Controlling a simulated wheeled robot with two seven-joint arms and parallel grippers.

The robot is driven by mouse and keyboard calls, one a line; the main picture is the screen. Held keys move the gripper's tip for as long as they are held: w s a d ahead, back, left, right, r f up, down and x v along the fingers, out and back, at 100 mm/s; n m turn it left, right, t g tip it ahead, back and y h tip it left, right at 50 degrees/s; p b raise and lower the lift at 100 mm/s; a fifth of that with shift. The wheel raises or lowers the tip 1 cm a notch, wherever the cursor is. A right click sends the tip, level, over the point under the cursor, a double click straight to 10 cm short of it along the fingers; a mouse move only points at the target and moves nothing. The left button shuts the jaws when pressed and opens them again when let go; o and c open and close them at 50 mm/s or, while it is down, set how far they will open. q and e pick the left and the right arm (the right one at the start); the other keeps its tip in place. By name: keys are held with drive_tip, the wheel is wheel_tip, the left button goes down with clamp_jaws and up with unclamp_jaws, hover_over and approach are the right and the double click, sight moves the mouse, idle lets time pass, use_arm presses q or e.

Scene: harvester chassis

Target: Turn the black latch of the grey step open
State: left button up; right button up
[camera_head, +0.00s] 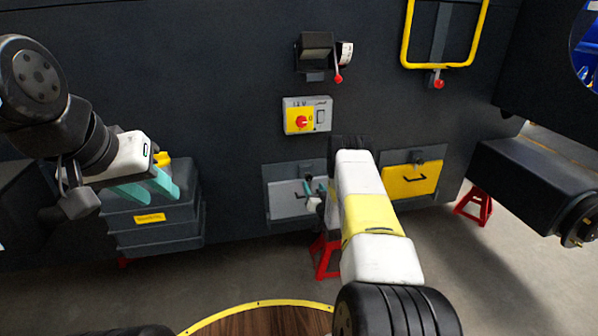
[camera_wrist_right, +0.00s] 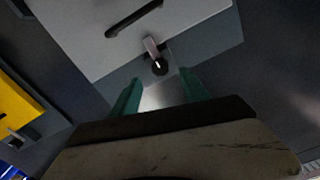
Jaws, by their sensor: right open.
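The grey step (camera_head: 284,204) is a flat panel low on the dark chassis wall, with a dark handle bar. In the right wrist view the grey step (camera_wrist_right: 85,40) fills the top, with its handle (camera_wrist_right: 133,18). The black latch (camera_wrist_right: 159,66) is a round knob with a light metal tab, at the step's edge. In the head view the latch (camera_head: 309,179) is small and close to my right fingers. My right gripper (camera_wrist_right: 161,88) is open, its teal fingers either side of and just short of the latch. My left gripper (camera_head: 156,190) is open and empty, far to the left.
A yellow step (camera_head: 408,182) with its own latch is right of my right arm. A 12 V switch box (camera_head: 307,116) and a red-knobbed lever (camera_head: 338,78) are above. Red stands (camera_head: 473,206) are on the floor.

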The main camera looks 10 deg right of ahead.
sight(309, 178)
drive_tip(key=w, duration=0.6)
drive_tip(key=shift+w+a, duration=0.1)
drive_tip(key=shift+w, duration=0.15)
clamp_jaws()
